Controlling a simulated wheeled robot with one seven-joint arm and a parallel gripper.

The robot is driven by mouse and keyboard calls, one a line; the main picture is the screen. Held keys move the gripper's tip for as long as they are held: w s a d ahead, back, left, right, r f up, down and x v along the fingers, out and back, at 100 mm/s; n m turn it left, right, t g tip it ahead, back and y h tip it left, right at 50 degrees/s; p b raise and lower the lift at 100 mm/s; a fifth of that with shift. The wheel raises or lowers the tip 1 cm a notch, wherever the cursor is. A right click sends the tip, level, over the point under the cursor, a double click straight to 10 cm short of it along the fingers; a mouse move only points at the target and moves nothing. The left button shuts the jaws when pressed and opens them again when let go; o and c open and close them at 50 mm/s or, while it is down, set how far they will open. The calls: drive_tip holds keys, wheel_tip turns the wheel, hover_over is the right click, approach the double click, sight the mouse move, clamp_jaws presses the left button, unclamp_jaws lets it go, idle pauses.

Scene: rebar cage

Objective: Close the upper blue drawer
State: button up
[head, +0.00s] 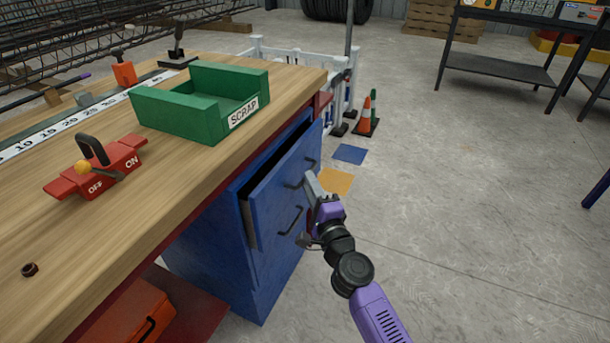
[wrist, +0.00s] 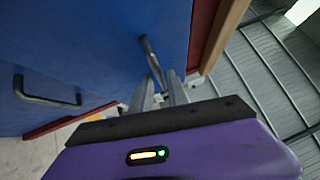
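The upper blue drawer (head: 283,165) is part of a blue cabinet under the wooden workbench. It stands partly pulled out, with a dark gap behind its top edge. Its grey bar handle (head: 309,167) is at the upper right of the front, and a handle shows close up in the wrist view (wrist: 152,62). My gripper (head: 311,181) is at the drawer front, by that handle. In the wrist view its two fingers (wrist: 160,80) are a little apart, with the handle's near end at the gap between them. Whether they touch it is unclear.
A lower handle (head: 290,221) sits on the blue front below. The workbench (head: 190,180) overhangs the cabinet and carries a green scrap bin (head: 180,112) and a red switch (head: 110,165). An orange toolbox (head: 135,315) lies below.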

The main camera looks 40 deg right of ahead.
drive_tip(key=shift+x, duration=1.5)
drive_tip(key=shift+c, duration=0.2)
clamp_jaws()
